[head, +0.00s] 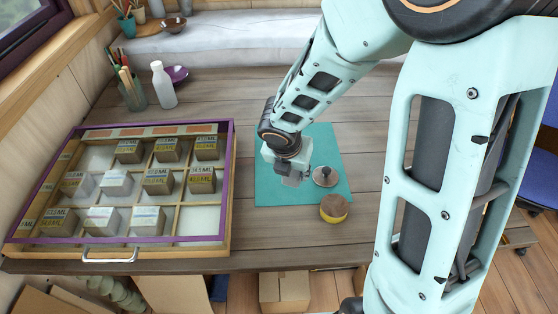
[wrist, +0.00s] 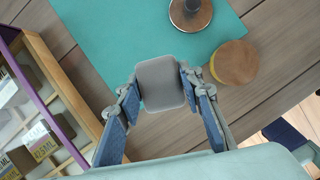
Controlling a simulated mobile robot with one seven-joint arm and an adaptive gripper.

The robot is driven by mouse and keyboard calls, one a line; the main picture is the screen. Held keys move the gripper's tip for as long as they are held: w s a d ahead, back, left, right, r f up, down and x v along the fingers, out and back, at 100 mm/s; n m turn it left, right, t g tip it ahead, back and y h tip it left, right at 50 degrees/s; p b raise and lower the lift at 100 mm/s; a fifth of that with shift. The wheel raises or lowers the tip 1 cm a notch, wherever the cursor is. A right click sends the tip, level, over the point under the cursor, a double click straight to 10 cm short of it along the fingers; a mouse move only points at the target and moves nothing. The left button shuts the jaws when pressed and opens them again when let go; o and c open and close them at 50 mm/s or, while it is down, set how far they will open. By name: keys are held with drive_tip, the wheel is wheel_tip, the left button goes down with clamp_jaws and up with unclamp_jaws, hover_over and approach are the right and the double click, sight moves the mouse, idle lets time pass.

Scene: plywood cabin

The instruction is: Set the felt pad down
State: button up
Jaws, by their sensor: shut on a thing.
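A grey rounded-square pad, seemingly the felt pad (wrist: 161,83), sits between the fingertips of my gripper (wrist: 160,92) in the wrist view. The fingers are shut on its left and right sides. In the head view my gripper (head: 292,178) points down over the left part of the teal mat (head: 268,191). The pad is small and partly hidden there, so its height above the mat is hard to tell. The mat also shows in the wrist view (wrist: 110,30).
A metal disc with a knob (head: 325,177) stands on the mat, right of my gripper. A round wood-and-yellow piece (head: 334,209) is at the mat's front right edge. A purple-framed case (head: 228,180) of small boxes lies left. A white bottle (head: 163,86) stands behind.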

drive_tip(key=b, duration=0.2)
hover_over(279, 184)
wheel_tip(279, 184, down, 7)
drive_tip(key=shift+r, duration=0.1)
drive_tip(key=shift+f+b, duration=0.5)
drive_tip(key=shift+f, duration=1)
drive_tip(key=shift+f, duration=0.25)
drive_tip(key=o, duration=1)
drive_tip(key=shift+r, duration=0.1)
drive_tip(key=shift+r, duration=0.1)
drive_tip(key=shift+r, duration=0.25)
drive_tip(key=p+v, duration=0.3)
drive_tip(key=v, duration=0.8)
drive_tip(key=shift+s+r+p, duration=0.2)
drive_tip(key=shift+r+p, duration=0.1)
